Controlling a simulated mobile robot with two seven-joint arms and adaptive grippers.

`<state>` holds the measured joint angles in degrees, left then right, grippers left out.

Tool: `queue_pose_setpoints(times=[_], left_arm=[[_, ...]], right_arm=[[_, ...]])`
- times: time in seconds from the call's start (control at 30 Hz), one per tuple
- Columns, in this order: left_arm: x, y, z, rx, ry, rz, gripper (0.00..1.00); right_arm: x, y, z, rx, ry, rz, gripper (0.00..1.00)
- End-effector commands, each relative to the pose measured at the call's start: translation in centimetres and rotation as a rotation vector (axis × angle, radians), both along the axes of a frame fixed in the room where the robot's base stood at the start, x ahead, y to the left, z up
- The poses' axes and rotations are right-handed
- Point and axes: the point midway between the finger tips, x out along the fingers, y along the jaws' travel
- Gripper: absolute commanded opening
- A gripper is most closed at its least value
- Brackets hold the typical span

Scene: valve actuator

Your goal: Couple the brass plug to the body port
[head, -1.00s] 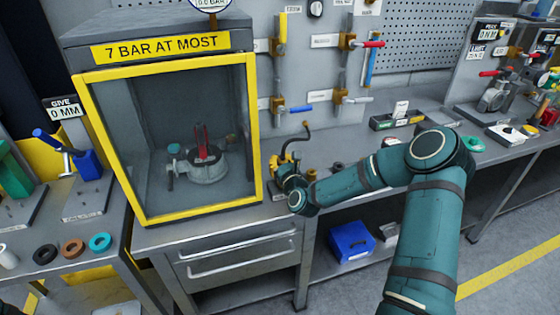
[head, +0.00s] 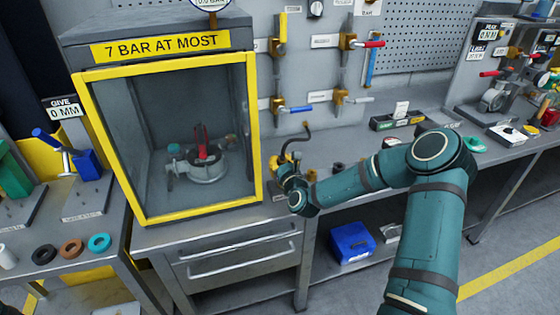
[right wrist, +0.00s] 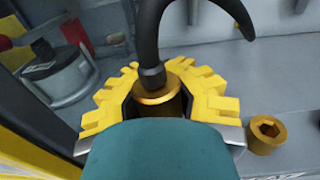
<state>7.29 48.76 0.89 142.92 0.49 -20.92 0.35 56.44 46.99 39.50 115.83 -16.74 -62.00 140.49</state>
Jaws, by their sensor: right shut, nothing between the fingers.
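My right gripper (right wrist: 160,90), with yellow fingers, is shut and shows at the bench beside the glazed cabinet; it also shows in the head view (head: 287,166). In the right wrist view a brass fitting (right wrist: 157,98) with a black hose (right wrist: 152,45) on top stands between the yellow fingers in the picture, not gripped. A brass plug with a hex socket (right wrist: 267,133) stands on the bench to its right. The grey valve body (head: 203,172), with a red handle, sits inside the cabinet. Its port is too small to make out. My left gripper is out of view.
The cabinet's yellow frame (head: 256,130) stands close to the left of my right gripper. Pipes with valves (head: 345,42) hang on the wall behind. A dark tray (head: 383,123) stands on the bench to the right. A blue bin (head: 351,242) lies on the shelf below.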

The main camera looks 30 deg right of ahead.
Motion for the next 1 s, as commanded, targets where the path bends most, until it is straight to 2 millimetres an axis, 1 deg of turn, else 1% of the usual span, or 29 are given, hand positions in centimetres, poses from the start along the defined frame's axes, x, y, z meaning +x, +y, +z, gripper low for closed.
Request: queue_pose_setpoints(times=[1.0], left_arm=[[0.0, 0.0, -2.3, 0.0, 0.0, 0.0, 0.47]], right_arm=[[0.0, 0.0, -2.4, 0.0, -0.001, 0.0, 0.0]])
